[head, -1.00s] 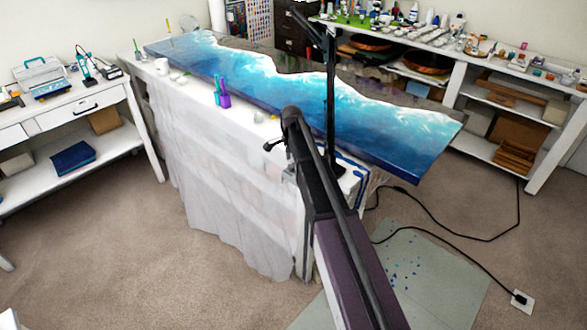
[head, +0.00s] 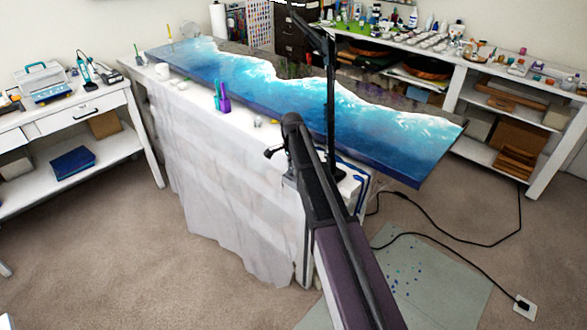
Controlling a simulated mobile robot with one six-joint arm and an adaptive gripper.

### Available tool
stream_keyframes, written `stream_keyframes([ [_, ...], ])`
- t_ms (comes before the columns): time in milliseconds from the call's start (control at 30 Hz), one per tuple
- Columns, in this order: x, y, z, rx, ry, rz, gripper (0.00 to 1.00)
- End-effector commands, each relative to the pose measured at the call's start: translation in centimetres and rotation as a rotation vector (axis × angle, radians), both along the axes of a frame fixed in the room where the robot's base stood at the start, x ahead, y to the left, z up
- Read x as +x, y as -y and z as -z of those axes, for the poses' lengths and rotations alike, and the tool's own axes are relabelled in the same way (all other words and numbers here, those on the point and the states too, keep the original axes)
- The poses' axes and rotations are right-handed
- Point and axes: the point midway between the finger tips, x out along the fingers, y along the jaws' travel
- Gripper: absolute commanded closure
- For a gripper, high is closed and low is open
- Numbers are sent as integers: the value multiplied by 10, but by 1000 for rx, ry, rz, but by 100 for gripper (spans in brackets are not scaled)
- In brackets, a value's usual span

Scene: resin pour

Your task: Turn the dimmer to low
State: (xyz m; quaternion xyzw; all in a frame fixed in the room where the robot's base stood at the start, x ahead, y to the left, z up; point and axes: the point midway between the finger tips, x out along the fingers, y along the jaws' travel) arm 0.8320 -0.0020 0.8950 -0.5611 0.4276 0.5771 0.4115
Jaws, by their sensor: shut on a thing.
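My arm reaches up from the lower right to the near end of the white-draped table (head: 225,210). My gripper (head: 288,181) is at that end, low beside my wrist, and mostly covered by my own arm. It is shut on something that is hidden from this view. I cannot make out the dimmer or its setting. A black lamp stand (head: 330,100) rises from the table's near end, just right of my wrist, and leans left at its top.
A blue and white resin slab (head: 290,95) lies along the table. A black cord (head: 450,238) runs over the carpet to a power outlet (head: 523,305). Side benches stand left and right.

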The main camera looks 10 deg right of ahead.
Motion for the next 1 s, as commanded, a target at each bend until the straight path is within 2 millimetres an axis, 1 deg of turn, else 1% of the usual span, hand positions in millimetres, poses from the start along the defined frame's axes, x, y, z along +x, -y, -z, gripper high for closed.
stream_keyframes([
  [33, 1, 2, 0, -6, 2, 3, 100],
  [267, 2, 0, 0, -6, 3, -20, 100],
  [467, 2, -1, 0, -5, 4, -92, 100],
  [667, 2, -1, 0, -6, 5, -221, 100],
  [1000, 3, -2, 0, -6, 6, -523, 100],
])
